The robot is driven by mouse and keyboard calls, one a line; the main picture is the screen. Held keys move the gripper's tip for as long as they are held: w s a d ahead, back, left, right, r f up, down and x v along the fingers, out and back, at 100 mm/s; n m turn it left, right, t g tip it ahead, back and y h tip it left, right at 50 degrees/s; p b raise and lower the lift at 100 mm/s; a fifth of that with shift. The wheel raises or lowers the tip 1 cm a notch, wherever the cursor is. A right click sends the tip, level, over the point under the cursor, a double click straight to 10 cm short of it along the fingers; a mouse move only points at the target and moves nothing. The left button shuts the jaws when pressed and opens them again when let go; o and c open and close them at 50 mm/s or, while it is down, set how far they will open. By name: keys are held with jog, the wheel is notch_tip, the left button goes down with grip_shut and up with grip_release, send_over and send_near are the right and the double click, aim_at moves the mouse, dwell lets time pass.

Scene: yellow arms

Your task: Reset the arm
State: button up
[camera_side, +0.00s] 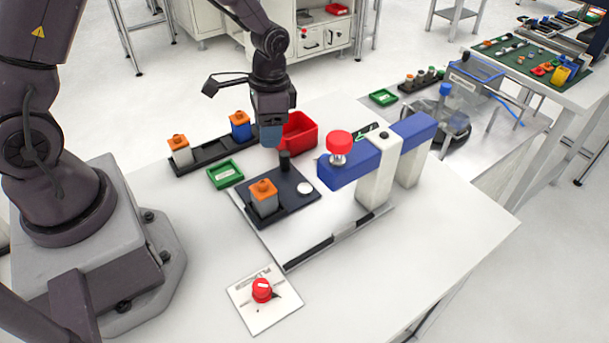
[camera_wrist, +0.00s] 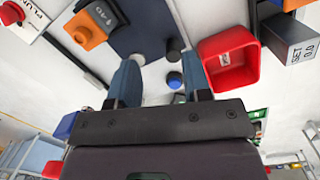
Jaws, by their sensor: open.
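My gripper (camera_side: 270,135) hangs from my dark arm above the back edge of a dark blue plate (camera_side: 290,207) on the white table. In the wrist view its two blue fingers (camera_wrist: 161,80) stand apart with nothing clasped between them. A black peg (camera_side: 285,160) stands on the plate just below the gripper. A grey block with an orange top (camera_side: 264,197) and a white disc (camera_side: 304,188) are also on the plate. The block shows at the upper left of the wrist view (camera_wrist: 88,32).
A red bin (camera_side: 306,138) stands close behind the gripper. A black rack (camera_side: 208,152) holds orange-topped blocks near a green tray (camera_side: 225,174). A blue and white press (camera_side: 372,182) with a red knob (camera_side: 339,143) stands right. A red button (camera_side: 262,290) sits in front. The front right table is clear.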

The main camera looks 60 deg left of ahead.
jog(key=s+d+r+n+t, duration=0.1)
jog(key=s+r+t, duration=0.1)
jog(key=s+r, duration=0.3)
jog(key=s+d+r+n+t, duration=0.1)
jog(key=s+r, duration=0.3)
jog(key=r, duration=0.6)
jog(key=s+d+r+n+t, duration=0.1)
jog(key=s+d+r+t, duration=0.1)
jog(key=s+r, duration=0.3)
notch_tip(320, 180, up, 4)
jog(key=shift+s+f+n+t, duration=0.25)
jog(key=shift+s+n+t, duration=0.15)
jog(key=shift+t, duration=0.5)
